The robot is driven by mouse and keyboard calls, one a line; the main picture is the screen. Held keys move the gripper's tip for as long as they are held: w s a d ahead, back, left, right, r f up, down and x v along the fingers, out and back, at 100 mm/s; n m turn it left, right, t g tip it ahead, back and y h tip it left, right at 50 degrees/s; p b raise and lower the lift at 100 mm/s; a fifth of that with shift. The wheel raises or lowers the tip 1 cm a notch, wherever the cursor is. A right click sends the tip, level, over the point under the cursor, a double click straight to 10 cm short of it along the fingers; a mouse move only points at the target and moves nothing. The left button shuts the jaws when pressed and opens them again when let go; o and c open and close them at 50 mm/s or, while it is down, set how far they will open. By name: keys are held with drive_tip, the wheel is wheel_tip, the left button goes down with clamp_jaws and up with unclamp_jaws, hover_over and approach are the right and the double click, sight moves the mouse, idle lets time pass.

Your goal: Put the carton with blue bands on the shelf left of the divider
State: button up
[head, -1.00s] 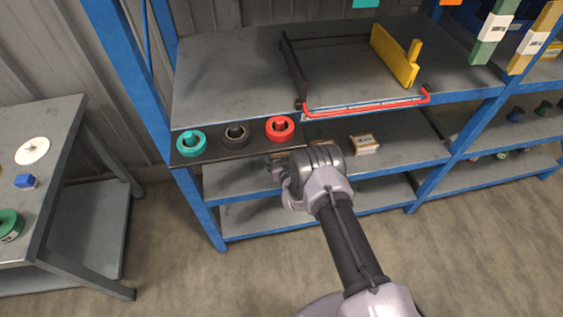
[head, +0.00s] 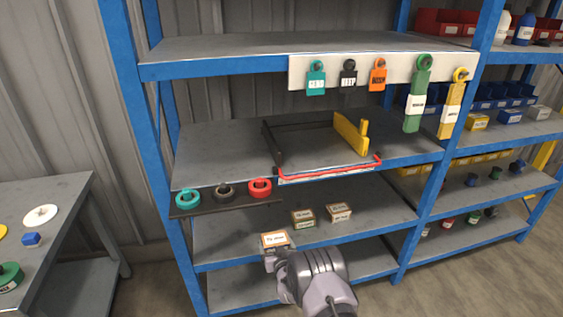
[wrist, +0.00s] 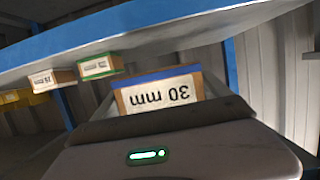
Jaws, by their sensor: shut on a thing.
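The carton with a blue band (wrist: 158,92) is between my jaws in the wrist view, its "30 mm" label upside down. In the head view the held carton (head: 275,239) shows a white label, and its blue band cannot be made out. My gripper (head: 274,254) is shut on it, in front of the lower shelves. The yellow divider (head: 350,134) stands on the middle shelf (head: 215,150), toward its right side. Left of it the shelf is bare apart from a dark rail (head: 273,148) and a red bar (head: 325,172) at the front.
A green-banded carton (head: 303,218) and a brown carton (head: 340,212) sit on the shelf below. A ledge with teal, black and red rings (head: 260,188) juts from the middle shelf's front left. Tags hang from a white board (head: 340,76) above. A blue post (head: 160,150) bounds the left.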

drive_tip(key=shift+m+h, duration=0.4)
drive_tip(key=shift+h, duration=0.1)
drive_tip(key=d+r, duration=0.1)
drive_tip(key=r, duration=0.2)
drive_tip(key=d+r, duration=0.1)
drive_tip(key=r, duration=0.2)
drive_tip(key=w+d+r, duration=0.1)
drive_tip(key=d+r, duration=0.1)
drive_tip(key=r, duration=0.2)
drive_tip(key=shift+r, duration=0.1)
drive_tip(key=s+d+r+h, duration=0.1)
drive_tip(key=s+d+r, duration=0.3)
drive_tip(key=s+r, duration=0.2)
drive_tip(key=s+d+r+m+h, duration=0.1)
drive_tip(key=s+d+r, duration=0.4)
drive_tip(key=r, duration=0.5)
drive_tip(key=s+d+r+m, duration=0.1)
drive_tip(key=s+d+r, duration=0.4)
drive_tip(key=r, duration=0.3)
drive_tip(key=shift+s+r+h, duration=0.2)
drive_tip(key=shift+s+h, duration=0.2)
drive_tip(key=shift+s, duration=0.5)
drive_tip(key=shift+f, duration=0.1)
